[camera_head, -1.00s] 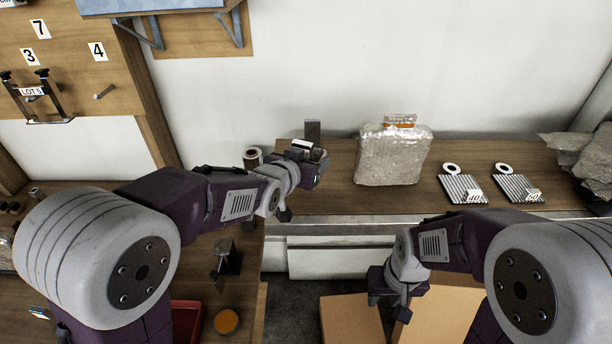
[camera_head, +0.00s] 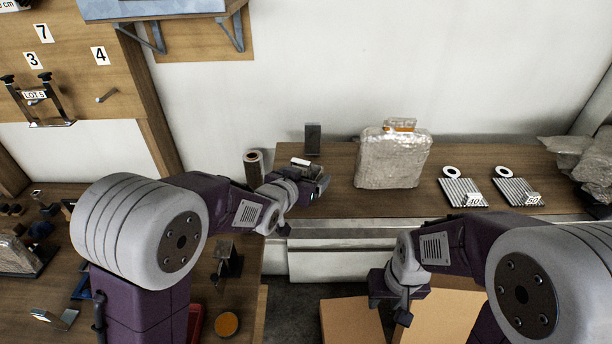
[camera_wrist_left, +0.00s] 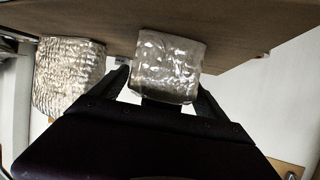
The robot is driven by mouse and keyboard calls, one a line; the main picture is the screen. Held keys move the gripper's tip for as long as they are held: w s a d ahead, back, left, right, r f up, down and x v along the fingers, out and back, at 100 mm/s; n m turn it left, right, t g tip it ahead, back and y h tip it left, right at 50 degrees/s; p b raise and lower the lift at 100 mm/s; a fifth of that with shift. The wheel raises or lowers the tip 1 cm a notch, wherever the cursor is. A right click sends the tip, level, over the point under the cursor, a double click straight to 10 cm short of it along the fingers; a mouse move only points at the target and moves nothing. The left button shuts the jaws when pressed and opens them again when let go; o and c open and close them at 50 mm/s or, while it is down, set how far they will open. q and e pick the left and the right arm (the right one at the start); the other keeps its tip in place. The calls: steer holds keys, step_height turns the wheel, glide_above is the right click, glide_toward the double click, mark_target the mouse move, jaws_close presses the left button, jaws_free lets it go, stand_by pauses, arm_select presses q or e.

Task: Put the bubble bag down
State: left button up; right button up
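A small shiny bubble bag (camera_wrist_left: 168,65) sits between the two fingers of my left gripper (camera_wrist_left: 165,92) in the left wrist view, and the fingers lie against its sides. In the head view the left gripper (camera_head: 312,184) is over the left front corner of the back bench, with the pale bag (camera_head: 302,163) at its tip, partly hidden. Whether the bag touches the bench cannot be told. My right gripper (camera_head: 390,306) hangs low in front of the bench, apart from the bag; its fingers are too small to judge.
A large bubble-wrapped package (camera_head: 392,160) stands on the back bench (camera_head: 440,195), right of my left gripper; it also shows in the left wrist view (camera_wrist_left: 70,78). A dark block (camera_head: 312,138) and a roll (camera_head: 253,167) stand nearby. Striped pads (camera_head: 462,192) lie farther right.

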arm_select(q)
steer(key=shift+r+p, duration=0.25)
steer(key=shift+p, duration=0.05)
steer(key=shift+s+a, duration=0.15)
steer(key=shift+s, duration=0.15)
steer(key=b+v, duration=0.1)
steer(key=v, duration=1)
steer(key=shift+r, duration=0.2)
steer(key=shift+s, duration=0.15)
